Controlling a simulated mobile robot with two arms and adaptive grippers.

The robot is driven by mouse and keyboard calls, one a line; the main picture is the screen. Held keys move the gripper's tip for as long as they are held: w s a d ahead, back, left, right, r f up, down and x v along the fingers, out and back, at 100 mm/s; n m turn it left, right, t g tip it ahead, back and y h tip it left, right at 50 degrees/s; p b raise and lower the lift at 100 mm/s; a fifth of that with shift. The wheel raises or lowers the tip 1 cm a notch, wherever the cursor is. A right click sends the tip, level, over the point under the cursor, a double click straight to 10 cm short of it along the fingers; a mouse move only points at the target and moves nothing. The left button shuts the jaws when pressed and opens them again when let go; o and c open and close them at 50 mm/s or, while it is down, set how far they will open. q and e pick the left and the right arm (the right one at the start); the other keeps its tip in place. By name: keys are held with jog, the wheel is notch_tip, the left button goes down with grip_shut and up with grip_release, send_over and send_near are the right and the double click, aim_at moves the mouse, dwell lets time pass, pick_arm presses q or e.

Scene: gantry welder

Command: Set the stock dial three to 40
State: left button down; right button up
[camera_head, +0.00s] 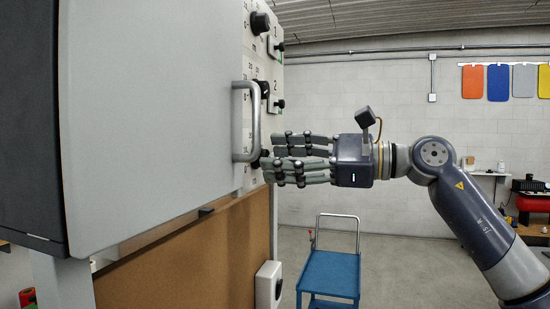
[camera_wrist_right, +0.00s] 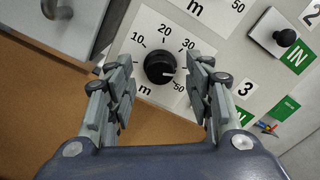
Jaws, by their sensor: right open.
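Stock dial three is a black round knob (camera_wrist_right: 160,68) on a white scale plate in the right wrist view. The scale shows 10, 20, 30 and 50; the 40 is not visible, with a finger over that side. A small light mark on the knob seems to point to the right and slightly down. My right gripper (camera_wrist_right: 160,85) is open, its fingers on either side of the knob; I cannot tell whether they touch it. In the head view my right gripper (camera_head: 270,168) reaches the panel from the right. My left gripper is out of view.
A "3" label (camera_wrist_right: 246,88) is right of the dial, with a black switch (camera_wrist_right: 285,37) above it. A metal handle (camera_head: 237,120) on the grey cabinet door (camera_head: 150,110) stands close to the fingers. A blue cart (camera_head: 330,275) is on the floor below.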

jog(key=v, duration=1)
jog(key=shift+d, duration=0.3)
